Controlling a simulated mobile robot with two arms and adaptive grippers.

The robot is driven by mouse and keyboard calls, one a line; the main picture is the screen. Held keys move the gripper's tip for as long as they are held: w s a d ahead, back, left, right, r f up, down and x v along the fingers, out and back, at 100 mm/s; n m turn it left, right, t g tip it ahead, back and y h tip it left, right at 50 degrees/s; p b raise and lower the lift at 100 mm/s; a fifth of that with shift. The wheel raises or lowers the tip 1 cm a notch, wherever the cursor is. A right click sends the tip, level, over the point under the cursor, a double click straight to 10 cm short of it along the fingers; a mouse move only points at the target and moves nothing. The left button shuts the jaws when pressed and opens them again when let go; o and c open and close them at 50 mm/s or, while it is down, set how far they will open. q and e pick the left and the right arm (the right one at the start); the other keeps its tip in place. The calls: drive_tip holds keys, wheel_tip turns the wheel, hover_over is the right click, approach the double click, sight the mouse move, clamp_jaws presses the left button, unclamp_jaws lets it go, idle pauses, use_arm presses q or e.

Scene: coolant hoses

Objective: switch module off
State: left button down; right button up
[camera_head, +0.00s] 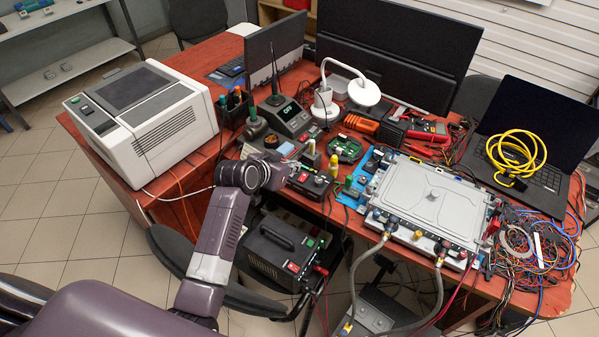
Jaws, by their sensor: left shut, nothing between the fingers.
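A grey flat-lidded module (425,203) lies on the red-brown table at the right of centre, with colored connectors along its front and left sides. Grey hoses (357,275) hang from its front edge. A small black box (311,181) with a red part on top stands left of the module at the table's front edge. My left gripper (290,168) is shut and empty, just left of this small box. I cannot tell whether it touches the box. The fingertips are small and partly lost against the clutter. My right gripper is not in view.
A black power unit (286,250) with a red switch stands below the table edge. A white printer-like machine (143,120) is at the left. A soldering station (287,116), a white lamp (362,92), a laptop (535,130) with a yellow cable (516,150) and tangled wires (535,245) crowd the table.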

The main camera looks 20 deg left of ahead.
sight(303, 175)
use_arm(q)
drive_tip(key=x, duration=0.3)
drive_tip(key=shift+w+d+f, duration=0.1)
drive_tip(key=shift+w+f, duration=0.1)
drive_tip(key=shift+w, duration=0.1)
wheel_tip(303, 175, down, 2)
drive_tip(key=shift+w+f+p, duration=0.1)
drive_tip(key=shift+f+p, duration=0.05)
drive_tip(key=shift+p, duration=0.15)
drive_tip(key=shift+w+f, duration=0.1)
drive_tip(key=shift+f, duration=0.75)
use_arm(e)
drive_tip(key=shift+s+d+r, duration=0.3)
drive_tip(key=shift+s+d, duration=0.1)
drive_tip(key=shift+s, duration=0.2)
use_arm(q)
drive_tip(key=shift+f, duration=0.1)
drive_tip(key=shift+w+f, duration=0.1)
drive_tip(key=shift+w, duration=0.05)
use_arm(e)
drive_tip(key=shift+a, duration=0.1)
use_arm(q)
drive_tip(key=shift+d, duration=0.1)
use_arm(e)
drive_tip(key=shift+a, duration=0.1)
